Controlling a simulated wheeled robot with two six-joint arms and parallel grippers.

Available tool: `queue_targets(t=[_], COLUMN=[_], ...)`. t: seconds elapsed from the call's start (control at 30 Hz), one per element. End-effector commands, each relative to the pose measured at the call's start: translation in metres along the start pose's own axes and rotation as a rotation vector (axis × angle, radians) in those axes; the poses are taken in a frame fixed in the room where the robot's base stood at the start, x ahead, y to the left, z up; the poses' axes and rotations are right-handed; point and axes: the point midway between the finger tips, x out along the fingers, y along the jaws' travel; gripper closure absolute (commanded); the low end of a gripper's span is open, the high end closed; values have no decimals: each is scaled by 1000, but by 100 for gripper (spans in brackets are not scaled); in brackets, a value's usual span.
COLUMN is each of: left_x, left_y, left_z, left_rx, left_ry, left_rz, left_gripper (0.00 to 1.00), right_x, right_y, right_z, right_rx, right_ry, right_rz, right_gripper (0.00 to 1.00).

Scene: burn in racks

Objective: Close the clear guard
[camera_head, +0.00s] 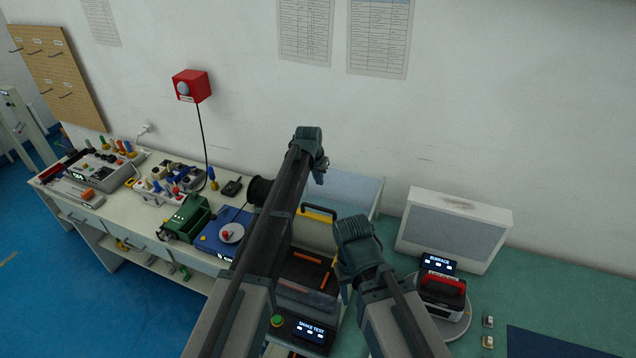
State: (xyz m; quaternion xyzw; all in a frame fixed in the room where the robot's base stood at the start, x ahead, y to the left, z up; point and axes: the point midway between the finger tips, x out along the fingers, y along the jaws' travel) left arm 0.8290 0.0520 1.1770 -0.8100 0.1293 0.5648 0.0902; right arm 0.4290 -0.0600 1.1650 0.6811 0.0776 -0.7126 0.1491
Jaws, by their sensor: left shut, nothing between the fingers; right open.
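The clear guard (356,188) is a pale see-through panel standing raised at the back of the shake test station, against the wall side. Below it are a dark tray with orange strips (312,272) and a yellow-handled part (318,211). A black panel with a lit "SHAKE TEST" display (311,331) and a green button (277,320) is at the front. My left gripper (321,174) is shut and empty, by the guard's upper left edge; contact cannot be told. My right gripper (345,291) is open, at the station's right side. My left arm hides the station's left part.
To the right are a white box with a grey front (456,231) and a red-topped device (442,292) on a round plate. A blue mat (545,343) lies at the front right. The bench (110,215) at left is crowded. A red wall box (192,86) hangs above.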

Motion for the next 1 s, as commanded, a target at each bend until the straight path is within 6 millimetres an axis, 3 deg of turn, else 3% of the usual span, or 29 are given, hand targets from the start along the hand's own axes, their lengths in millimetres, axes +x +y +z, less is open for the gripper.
queue_targets(t=[0.03,0.5,0.7,1.0], left_x=[14,83,69,68], left_y=[0,0,0,0], left_z=[1,1,36,40], left_rx=[0,0,0,0], left_ry=[0,0,0,0], left_rz=[0,0,0,0], left_gripper=[100,100,100,100], right_x=[13,78,76,77], right_y=[-1,-7,-7,-7], right_z=[-1,-5,-5,-5], right_rx=[0,2,0,0], right_ry=[0,3,3,2], right_rz=[0,1,1,1], right_gripper=[50,50,50,50])
